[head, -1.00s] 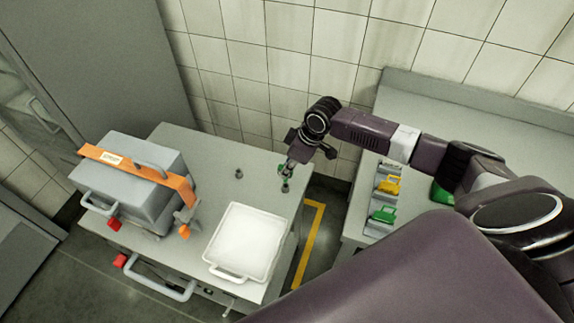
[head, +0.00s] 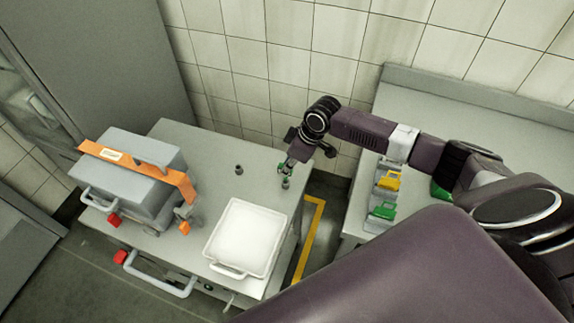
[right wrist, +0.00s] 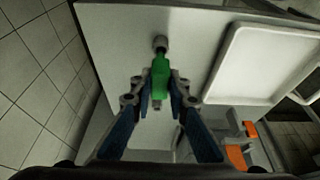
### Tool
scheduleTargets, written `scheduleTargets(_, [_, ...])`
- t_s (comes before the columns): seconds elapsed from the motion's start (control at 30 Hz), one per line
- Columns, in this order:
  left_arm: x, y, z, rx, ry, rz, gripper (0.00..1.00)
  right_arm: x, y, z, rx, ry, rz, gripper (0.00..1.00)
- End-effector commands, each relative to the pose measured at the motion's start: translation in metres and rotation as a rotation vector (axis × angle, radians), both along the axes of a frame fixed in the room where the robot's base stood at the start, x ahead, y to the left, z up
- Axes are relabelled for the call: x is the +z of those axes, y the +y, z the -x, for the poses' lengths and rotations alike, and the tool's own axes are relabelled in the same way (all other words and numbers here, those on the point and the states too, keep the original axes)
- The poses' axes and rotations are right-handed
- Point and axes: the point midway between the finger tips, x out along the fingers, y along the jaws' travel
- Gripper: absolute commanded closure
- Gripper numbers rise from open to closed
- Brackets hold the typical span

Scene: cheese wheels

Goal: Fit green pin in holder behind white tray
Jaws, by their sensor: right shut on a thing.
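My right gripper (head: 286,173) is shut on the green pin (right wrist: 160,80), over the right part of the table. In the right wrist view, the fingers (right wrist: 160,98) close around the pin. Its far end lines up with a small grey round holder (right wrist: 160,42), which also shows in the head view (head: 286,184). I cannot tell whether the pin touches or enters it. A second small holder (head: 239,170) stands farther left, behind the white tray (head: 212,250). The tray also shows in the right wrist view (right wrist: 232,62). My left gripper is out of view.
A grey box-like device with an orange band (head: 135,163) stands on the table's left. A bench (head: 352,222) at right carries yellow (head: 389,181) and green (head: 383,211) clamp-like items. A floor gap with a yellow line (head: 312,235) separates the table and bench.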

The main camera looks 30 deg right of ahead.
Motion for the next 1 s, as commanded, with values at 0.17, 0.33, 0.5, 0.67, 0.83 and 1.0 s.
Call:
scheduleTargets(0.17, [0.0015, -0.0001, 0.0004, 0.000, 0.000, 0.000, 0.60, 0.0000, 0.0000, -0.0001, 0.000, 0.000, 0.000, 1.00])
scheduleTargets(0.33, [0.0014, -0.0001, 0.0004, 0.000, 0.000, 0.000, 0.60, 0.0001, 0.0000, -0.0003, 0.000, -0.001, -0.001, 1.00])
scheduleTargets(0.5, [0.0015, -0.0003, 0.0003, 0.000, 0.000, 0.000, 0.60, 0.0003, -0.0001, -0.0003, 0.000, -0.001, 0.000, 1.00])
scheduleTargets(0.67, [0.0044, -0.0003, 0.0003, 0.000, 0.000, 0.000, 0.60, 0.0011, -0.0001, -0.0003, -0.001, -0.001, -0.001, 1.00])
scheduleTargets(0.83, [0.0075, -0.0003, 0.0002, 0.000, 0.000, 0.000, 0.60, 0.0011, -0.0001, -0.0005, -0.001, -0.001, 0.000, 1.00])
scheduleTargets(1.0, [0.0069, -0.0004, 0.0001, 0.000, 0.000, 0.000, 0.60, 0.0003, -0.0002, -0.0005, 0.000, -0.001, 0.000, 1.00])
